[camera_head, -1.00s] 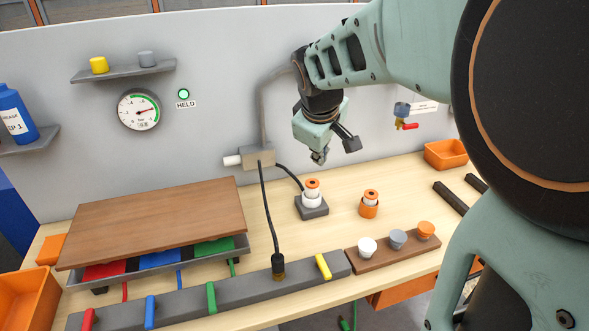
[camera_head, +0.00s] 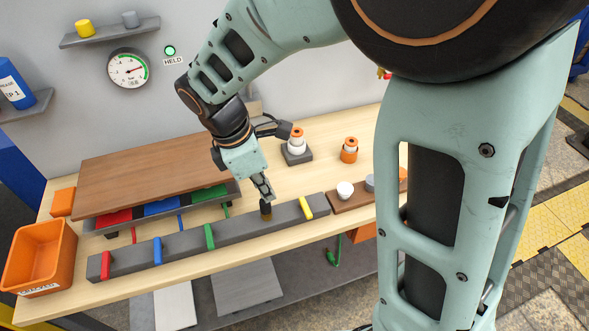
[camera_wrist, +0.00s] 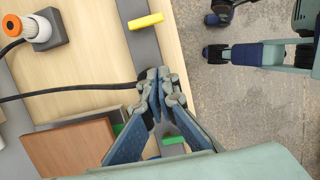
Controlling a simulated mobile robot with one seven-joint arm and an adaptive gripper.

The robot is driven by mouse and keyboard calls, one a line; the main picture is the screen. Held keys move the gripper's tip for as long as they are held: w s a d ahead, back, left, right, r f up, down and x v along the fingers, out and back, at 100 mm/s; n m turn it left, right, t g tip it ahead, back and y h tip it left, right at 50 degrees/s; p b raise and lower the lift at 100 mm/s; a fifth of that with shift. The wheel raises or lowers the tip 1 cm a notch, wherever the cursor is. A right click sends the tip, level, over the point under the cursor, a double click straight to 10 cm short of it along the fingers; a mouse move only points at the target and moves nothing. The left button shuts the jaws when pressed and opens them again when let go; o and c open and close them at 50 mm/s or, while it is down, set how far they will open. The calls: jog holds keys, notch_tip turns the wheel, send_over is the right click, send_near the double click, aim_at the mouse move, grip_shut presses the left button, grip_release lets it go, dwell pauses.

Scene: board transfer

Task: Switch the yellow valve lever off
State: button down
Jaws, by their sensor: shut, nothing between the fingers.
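The yellow valve lever (camera_head: 306,208) sits near the right end of a long grey valve bar (camera_head: 240,230) at the table's front edge. In the wrist view the yellow lever (camera_wrist: 146,21) lies crosswise over the bar, ahead of my fingers and apart from them. My gripper (camera_head: 266,194) is shut and empty. It points down over the bar, left of the yellow lever, by the black cable plug (camera_head: 266,209). In the wrist view my shut fingertips (camera_wrist: 158,76) hide the plug, and the cable (camera_wrist: 90,91) runs in from the left.
Red (camera_head: 106,265), blue (camera_head: 158,251) and green (camera_head: 209,236) levers stand left along the bar. A brown board (camera_head: 140,185) lies over a tray behind. A block with knobs (camera_head: 345,190) stands right of the yellow lever. A lamp marked HELD (camera_head: 169,50) glows green.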

aim_at(305, 208)
jog(key=x, duration=1)
jog(key=shift+d+f, duration=0.1)
jog(key=shift+w+d+p, duration=0.25)
jog(key=shift+w+d, duration=0.05)
jog(key=shift+d, duration=0.6)
jog(key=shift+w+d+p, duration=0.2)
jog(key=shift+w+d, duration=0.1)
jog(key=shift+d, duration=0.6)
